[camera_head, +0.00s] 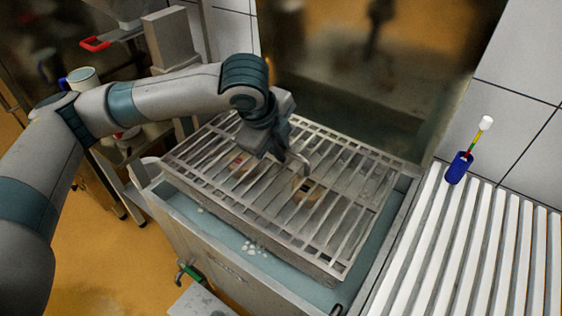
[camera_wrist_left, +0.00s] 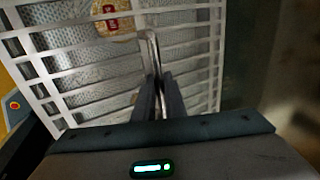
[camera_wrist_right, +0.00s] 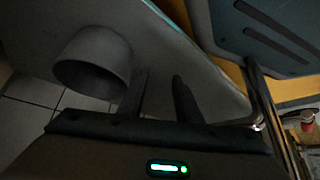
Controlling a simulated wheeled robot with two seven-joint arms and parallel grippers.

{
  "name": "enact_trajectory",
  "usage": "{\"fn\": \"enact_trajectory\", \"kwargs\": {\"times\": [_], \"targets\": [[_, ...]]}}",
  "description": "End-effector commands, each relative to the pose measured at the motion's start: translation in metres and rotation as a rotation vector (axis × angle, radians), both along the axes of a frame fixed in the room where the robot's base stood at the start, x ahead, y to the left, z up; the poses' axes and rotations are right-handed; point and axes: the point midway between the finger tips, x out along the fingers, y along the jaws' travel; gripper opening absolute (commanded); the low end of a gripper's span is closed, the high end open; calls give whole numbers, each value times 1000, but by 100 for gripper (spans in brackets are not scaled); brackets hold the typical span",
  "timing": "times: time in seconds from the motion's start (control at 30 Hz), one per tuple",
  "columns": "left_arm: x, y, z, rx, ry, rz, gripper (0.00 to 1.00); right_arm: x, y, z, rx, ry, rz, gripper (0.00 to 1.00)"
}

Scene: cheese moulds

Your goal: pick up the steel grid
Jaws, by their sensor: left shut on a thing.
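The steel grid (camera_head: 250,215) is a slatted rack of pale metal bars over the steel basin (camera_head: 185,228). In the left wrist view the grid (camera_wrist_left: 84,73) fills the upper left. My left gripper (camera_head: 287,156) is above the middle of the grid. In the left wrist view its fingers (camera_wrist_left: 158,82) are shut on the grid's bent rod handle (camera_wrist_left: 150,44). I cannot tell whether the grid is clear of the basin's supports. My right gripper (camera_wrist_right: 158,88) shows only in its wrist view, with its fingers apart and nothing between them.
Round yellowish pieces with red labels, one (camera_wrist_left: 112,16) in the left wrist view, show through the bars. A white ribbed drainboard (camera_head: 440,255) with a blue holder (camera_head: 458,168) lies at right. A grey cup-like part (camera_wrist_right: 92,63) is near my right gripper. A green-handled tap (camera_head: 190,272) is at front.

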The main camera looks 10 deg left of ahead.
Motion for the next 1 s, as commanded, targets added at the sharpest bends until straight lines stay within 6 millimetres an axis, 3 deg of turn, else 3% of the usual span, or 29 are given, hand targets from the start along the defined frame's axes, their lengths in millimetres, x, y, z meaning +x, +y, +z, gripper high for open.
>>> {"fn": "enact_trajectory", "kwargs": {"times": [1.0], "targets": [[2,-1,8,-3,-7,0,0,-2,0,-2,-2,7,0,31]]}}
